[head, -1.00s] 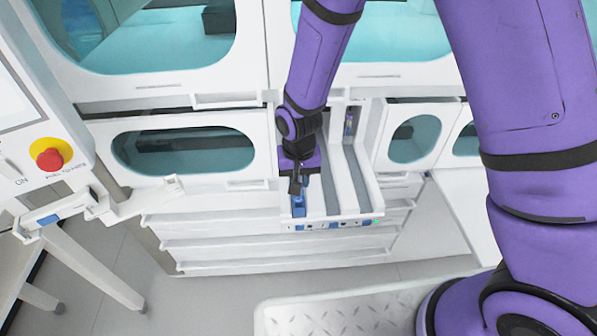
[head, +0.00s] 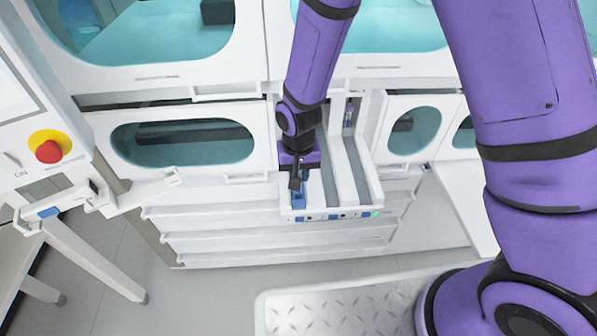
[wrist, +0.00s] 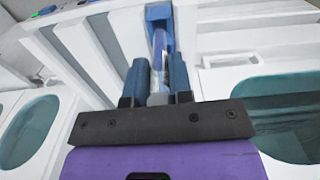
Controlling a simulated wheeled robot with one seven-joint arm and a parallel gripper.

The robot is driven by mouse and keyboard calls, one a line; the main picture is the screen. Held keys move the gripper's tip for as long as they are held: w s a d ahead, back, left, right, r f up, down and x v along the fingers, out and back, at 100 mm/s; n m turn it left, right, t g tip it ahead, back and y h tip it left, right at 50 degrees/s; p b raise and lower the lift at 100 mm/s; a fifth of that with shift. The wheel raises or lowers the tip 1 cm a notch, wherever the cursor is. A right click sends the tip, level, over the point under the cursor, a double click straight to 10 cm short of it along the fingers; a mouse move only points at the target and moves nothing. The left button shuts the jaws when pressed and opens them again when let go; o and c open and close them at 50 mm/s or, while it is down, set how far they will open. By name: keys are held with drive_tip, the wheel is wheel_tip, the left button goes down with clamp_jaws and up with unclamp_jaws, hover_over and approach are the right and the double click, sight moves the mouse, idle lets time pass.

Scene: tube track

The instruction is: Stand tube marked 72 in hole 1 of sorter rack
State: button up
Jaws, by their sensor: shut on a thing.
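My gripper (wrist: 158,85) is shut on a tube (wrist: 159,60), with one blue finger on each side of it in the wrist view. The tube is clear with a blue part and lies along a channel of the white tube track (head: 362,180). Its far end is at a blue holder (wrist: 158,12) at the end of the channel. No number on the tube can be read. In the head view my gripper (head: 297,183) is over the front left of the track, and the blue holder shows just below it (head: 298,200). The sorter rack cannot be made out.
A second tube (head: 349,117) sits high in another channel of the track. White cabinets with teal windows stand behind and beside the track. A panel with a red stop button (head: 48,151) and a white bracket arm (head: 140,193) are at the left.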

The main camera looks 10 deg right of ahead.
drive_tip(key=shift+f, duration=1.55)
idle(0.9)
drive_tip(key=o, duration=0.8)
drive_tip(key=shift+o, duration=0.2)
drive_tip(key=shift+r, duration=0.15)
wheel_tip(320, 180, up, 10)
drive_tip(key=shift+r, duration=0.25)
idle(0.5)
